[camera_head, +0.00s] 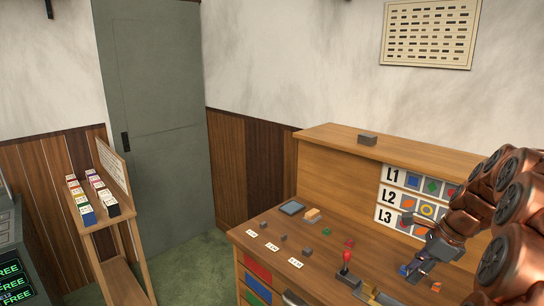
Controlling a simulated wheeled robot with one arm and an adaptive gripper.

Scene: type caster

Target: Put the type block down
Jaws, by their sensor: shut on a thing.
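My gripper (417,266) is at the lower right, at the end of my copper-coloured arm, low over the desk top (330,262). It is shut on a small block, which I take to be the type block; the fingers mostly hide it. I cannot tell whether the block touches the desk. Several small grey blocks (307,251) and a few coloured ones lie apart on the desk, left of my gripper.
A red-knobbed lever (346,258) stands left of my gripper. White labels (272,246) lie near the desk's left edge. The back panel has rows L1, L2 and L3 (385,215). A grey block (367,138) sits on the upper ledge. A rack (88,217) stands far left.

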